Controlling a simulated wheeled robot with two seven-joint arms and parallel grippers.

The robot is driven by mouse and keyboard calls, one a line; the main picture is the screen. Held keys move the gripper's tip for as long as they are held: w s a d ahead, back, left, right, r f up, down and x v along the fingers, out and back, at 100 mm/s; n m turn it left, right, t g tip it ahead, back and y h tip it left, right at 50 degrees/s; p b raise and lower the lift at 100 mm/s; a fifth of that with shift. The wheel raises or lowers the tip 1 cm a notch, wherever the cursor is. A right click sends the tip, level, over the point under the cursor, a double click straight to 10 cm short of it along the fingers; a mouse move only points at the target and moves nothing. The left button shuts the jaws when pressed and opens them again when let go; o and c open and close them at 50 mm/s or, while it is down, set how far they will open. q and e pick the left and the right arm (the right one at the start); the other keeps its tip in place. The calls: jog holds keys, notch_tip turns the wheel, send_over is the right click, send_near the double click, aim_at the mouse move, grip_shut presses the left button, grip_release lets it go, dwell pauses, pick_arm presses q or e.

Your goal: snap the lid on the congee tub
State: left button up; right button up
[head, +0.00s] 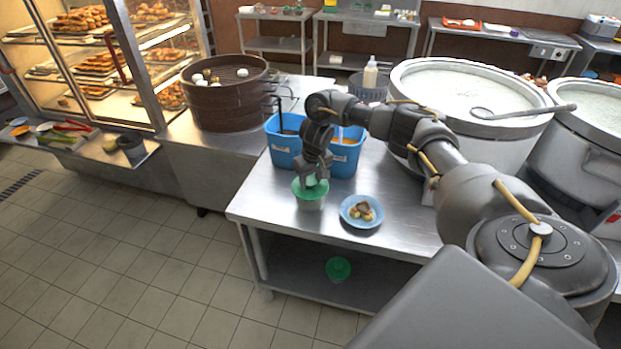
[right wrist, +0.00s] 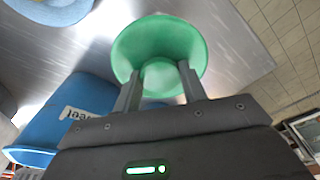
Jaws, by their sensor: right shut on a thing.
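My right gripper (head: 314,180) reaches down from above and is shut on the lid's raised middle grip. In the right wrist view the lid (right wrist: 160,32) spreads out beyond my right gripper (right wrist: 159,78), with its grip between the two fingers. The lid hides the tub there. My left gripper is not in view.
A blue plate (head: 348,219) of food stands right of the tub. Two blue bins (head: 282,152) stand close behind. Large stockpots (head: 405,130) stand at the right, one with a ladle. A steamer (head: 225,105) is at the left. A green round thing (head: 338,268) lies on the lower shelf.

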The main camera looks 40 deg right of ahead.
jog(key=shift+p, duration=0.55)
dwell(0.6)
jog(key=shift+f, duration=0.1)
jog(key=o, duration=1.5)
jog(key=shift+r+p, duration=3.55)
jog(key=shift+p, duration=0.8)
grip_shut()
